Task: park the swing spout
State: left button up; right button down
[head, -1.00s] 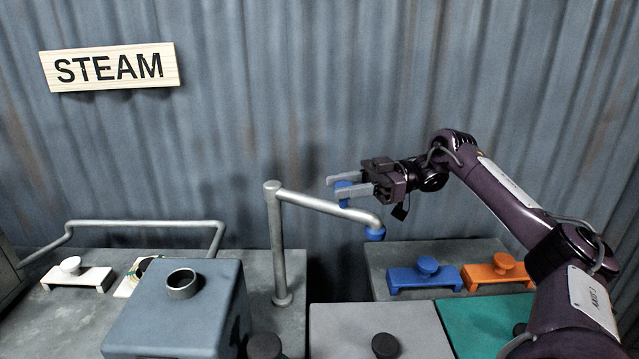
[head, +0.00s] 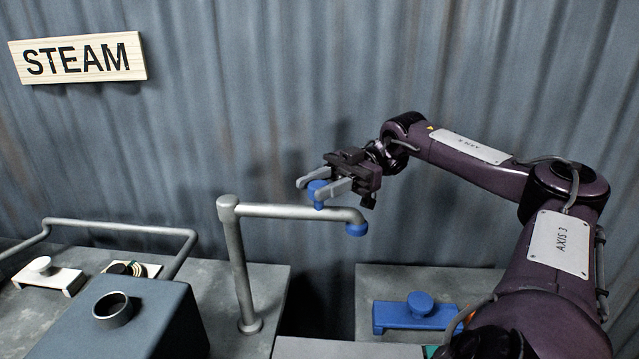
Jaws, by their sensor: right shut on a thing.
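The swing spout (head: 285,211) is a grey pipe arm on top of an upright post (head: 240,275). It reaches out to the right and ends in a blue downturned tip (head: 356,228). A blue knob (head: 318,196) stands on top of the pipe, closer to the tip than to the post. My right gripper (head: 313,188) is shut on this knob, with its grey fingers on either side of it. The tip hangs above the dark gap and the left edge of the right bench. My left gripper is out of view.
A blue bracket with a knob (head: 417,313) sits on the right bench (head: 480,278), partly near my right arm. A dark blue-grey box with a round neck (head: 112,310) stands at lower left. Behind it are a bent pipe rail (head: 120,227) and a white bracket (head: 45,275). The corrugated wall is close behind.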

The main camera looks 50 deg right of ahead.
dwell(0.3)
jog(key=c, duration=1.4)
grip_release()
jog(key=o, duration=0.4)
jog(key=shift+w+f, duration=0.1)
jog(key=shift+w, duration=0.05)
jog(key=shift+o, duration=0.2)
jog(key=shift+d, duration=0.15)
jog(key=d+b, duration=0.1)
jog(key=d, duration=0.3)
jog(key=s+d+b, duration=0.1)
jog(key=d, duration=0.1)
jog(key=shift+d+f+b, duration=0.1)
jog(key=shift+d+b, duration=0.2)
jog(key=shift+s+d, duration=0.15)
jog(key=shift+d, duration=0.25)
